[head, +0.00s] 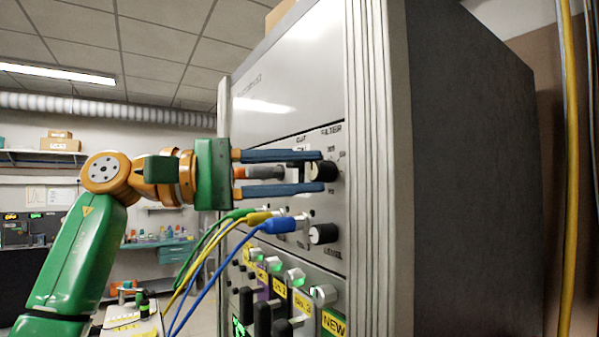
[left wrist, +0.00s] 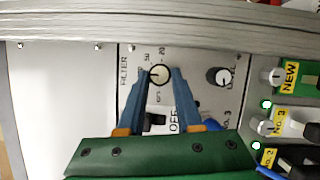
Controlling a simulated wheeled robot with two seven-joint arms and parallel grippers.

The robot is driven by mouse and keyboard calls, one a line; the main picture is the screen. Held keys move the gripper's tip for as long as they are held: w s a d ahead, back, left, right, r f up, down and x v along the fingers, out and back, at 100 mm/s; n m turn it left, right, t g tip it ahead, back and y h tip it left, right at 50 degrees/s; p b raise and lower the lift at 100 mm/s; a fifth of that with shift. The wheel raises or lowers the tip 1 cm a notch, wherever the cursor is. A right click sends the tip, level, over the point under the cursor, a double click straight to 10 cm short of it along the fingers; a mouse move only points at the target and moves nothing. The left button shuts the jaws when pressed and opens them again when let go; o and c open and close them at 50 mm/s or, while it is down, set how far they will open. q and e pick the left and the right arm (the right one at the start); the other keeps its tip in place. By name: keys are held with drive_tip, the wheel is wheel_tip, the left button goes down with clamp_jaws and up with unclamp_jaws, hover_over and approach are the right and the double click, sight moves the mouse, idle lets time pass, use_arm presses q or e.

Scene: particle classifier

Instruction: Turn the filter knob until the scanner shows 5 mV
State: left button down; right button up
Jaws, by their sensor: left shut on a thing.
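The filter knob (head: 326,171) is a round black knob with a pale face on the upper panel, under the word FILTER. It also shows in the left wrist view (left wrist: 159,74), with small scale marks around it; its pointer setting is too small to read. My left gripper (head: 317,172) has its two blue fingers on either side of the knob, one above and one below, and is shut on it. In the left wrist view the fingertips flank the knob. No scanner reading in mV is legible in either view. My right gripper is not in view.
A second, similar knob, the level knob (head: 323,234), sits below the filter knob. Blue (head: 278,226), yellow (head: 257,218) and green cables plug into the panel close under my gripper. Lower down are several switches and a yellow NEW label (head: 334,324). Dark monitors (head: 30,228) stand far left.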

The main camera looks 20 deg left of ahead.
use_arm(q)
drive_tip(key=c, duration=0.8)
unclamp_jaws()
drive_tip(key=shift+c, duration=0.2)
drive_tip(key=shift+a, duration=0.1)
drive_tip(key=v, duration=0.7)
